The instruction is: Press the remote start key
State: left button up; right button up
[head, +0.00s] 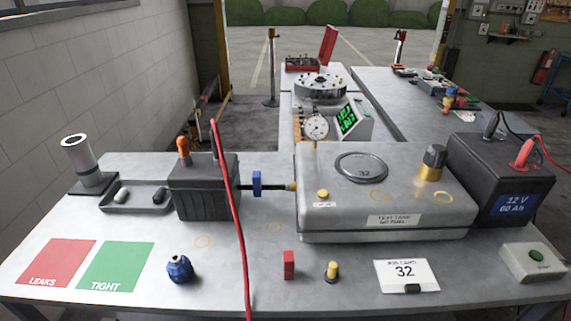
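Nothing touches the button. Neither of my grippers is in view.
The bench (215,285) holds a test tank (375,208), a 12 V battery (500,178), a black box (204,190) and a "32" card (406,275). A red cable (231,190) hangs across the view. A blue fitting (179,268) and a red block (289,265) stand in front.

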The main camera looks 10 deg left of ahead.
aim_at(535, 255)
jog(key=z, duration=1.25)
